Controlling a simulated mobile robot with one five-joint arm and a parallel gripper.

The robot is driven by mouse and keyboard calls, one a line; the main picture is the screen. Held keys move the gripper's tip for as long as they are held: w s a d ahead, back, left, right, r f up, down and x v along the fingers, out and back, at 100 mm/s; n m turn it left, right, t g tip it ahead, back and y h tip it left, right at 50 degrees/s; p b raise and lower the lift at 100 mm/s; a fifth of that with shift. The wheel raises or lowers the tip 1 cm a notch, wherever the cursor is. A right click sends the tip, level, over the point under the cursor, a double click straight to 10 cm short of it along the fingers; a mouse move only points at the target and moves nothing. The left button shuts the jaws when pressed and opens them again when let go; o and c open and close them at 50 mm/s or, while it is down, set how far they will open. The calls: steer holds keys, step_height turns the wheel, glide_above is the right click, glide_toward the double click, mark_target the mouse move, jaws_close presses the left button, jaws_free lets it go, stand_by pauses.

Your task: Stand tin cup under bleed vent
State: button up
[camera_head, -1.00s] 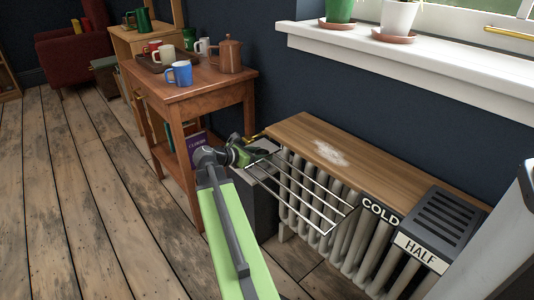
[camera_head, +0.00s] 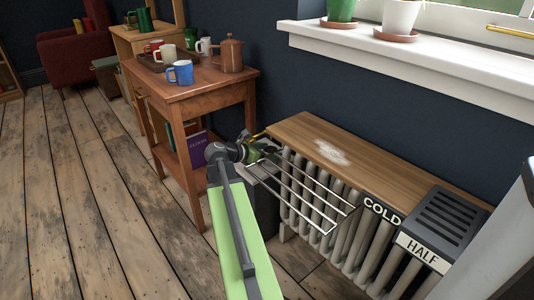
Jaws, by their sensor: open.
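A brass fitting (camera_head: 258,136), likely the bleed vent, sticks out at the left end of the radiator (camera_head: 318,200), just under its wooden top. My gripper (camera_head: 272,151) is close to this fitting and the radiator's left end, seen from behind; its fingers are small and partly lost against the rack. I see nothing held in it. No cup is plainly tin. Several cups stand on the wooden side table (camera_head: 205,88), among them a blue mug (camera_head: 181,73) at its front and a cream mug (camera_head: 165,57) behind. My gripper is well to the right of and below them.
A wire rack (camera_head: 310,190) juts from the radiator's front. A dark box (camera_head: 264,208) stands on the floor below my gripper. A copper-brown pot (camera_head: 230,56) is on the side table. Floor at left is clear.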

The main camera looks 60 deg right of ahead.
steer(key=shift+a+r+p, duration=0.1)
steer(key=shift+r+p, duration=0.25)
steer(key=p+v, duration=0.4)
steer(key=v, duration=0.7)
steer(key=shift+w+a, duration=0.15)
steer(key=shift+a, duration=0.2)
steer(key=w+a+f+m+t+y, duration=0.1)
steer(key=w+a+f+m+y, duration=0.2)
steer(key=a, duration=0.6)
steer(key=w+a+f+m+t+y, duration=0.25)
steer(key=w+a+f, duration=0.25)
steer(key=a, duration=0.4)
steer(key=w+a+f+m+t+y, duration=0.1)
steer(key=w+a+f+m+y, duration=0.2)
steer(key=a, duration=0.6)
steer(key=a+f+m+y, duration=0.2)
steer(key=a+m, duration=0.1)
steer(key=a, duration=0.8)
steer(key=a+f+m+y, duration=0.1)
steer(key=a+m+y, duration=0.1)
steer(key=a, duration=0.9)
steer(key=shift+w+a+f+m, duration=0.2)
steer(key=shift+w+f+m, duration=0.15)
steer(key=shift+w+m, duration=0.1)
